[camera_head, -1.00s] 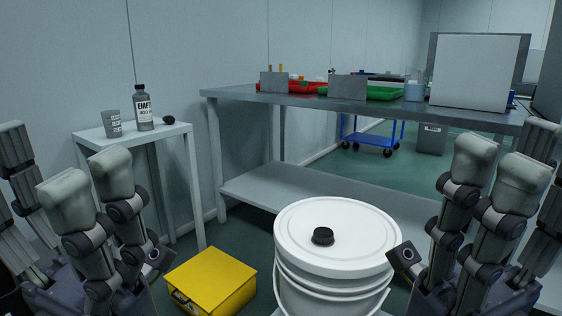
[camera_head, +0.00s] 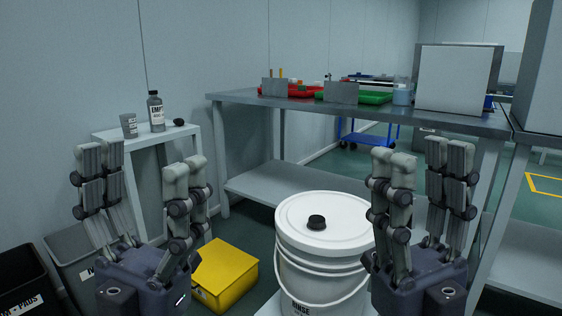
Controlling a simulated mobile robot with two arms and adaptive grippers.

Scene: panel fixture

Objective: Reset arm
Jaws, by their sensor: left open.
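My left gripper (camera_head: 143,164) is upright at the lower left of the head view, its grey fingers pointing up and spread apart, with nothing between them. My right gripper (camera_head: 420,160) is upright at the lower right, fingers also pointing up and apart, with nothing visible between them. The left gripper stands in front of the small side table and partly covers the yellow box (camera_head: 228,272). The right gripper stands just right of the white bucket (camera_head: 320,262) and overlaps its edge in the picture; I cannot tell whether they touch.
A black cap (camera_head: 316,222) sits on the bucket's lid. The side table (camera_head: 165,134) holds a grey cup (camera_head: 129,125), a bottle (camera_head: 156,112) and a small black cap (camera_head: 179,122). A long metal bench (camera_head: 300,102) stands behind. Dark bins (camera_head: 22,280) are at the lower left.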

